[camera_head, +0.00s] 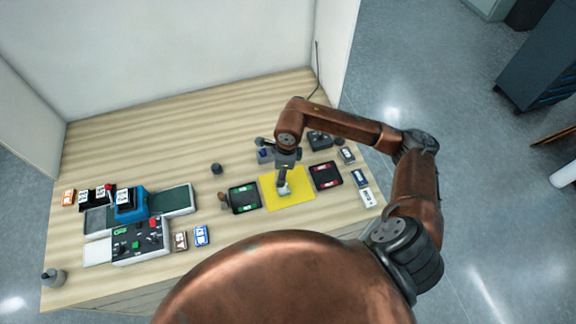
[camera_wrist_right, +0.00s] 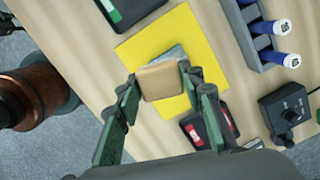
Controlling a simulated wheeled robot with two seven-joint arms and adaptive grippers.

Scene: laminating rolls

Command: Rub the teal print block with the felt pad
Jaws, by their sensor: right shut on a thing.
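My right gripper (camera_head: 285,175) is over the yellow mat (camera_head: 301,195). In the right wrist view its green-sided fingers (camera_wrist_right: 160,76) are shut on a tan block, which I take to be the felt pad (camera_wrist_right: 160,84). A pale grey-teal block, likely the teal print block (camera_wrist_right: 174,54), shows just past the pad on the yellow mat (camera_wrist_right: 160,38). The pad covers part of it, and I cannot tell whether the two touch. In the head view a pale block (camera_head: 285,190) shows below the fingers. My left gripper is not in view.
A black tray with green labels (camera_head: 244,199) lies left of the mat, one with red labels (camera_head: 326,176) right. A rack with blue-ended rolls (camera_wrist_right: 270,30) and a black knob box (camera_wrist_right: 290,110) stand nearby. A laminator-like machine (camera_head: 140,242) stands left. The table's back is clear.

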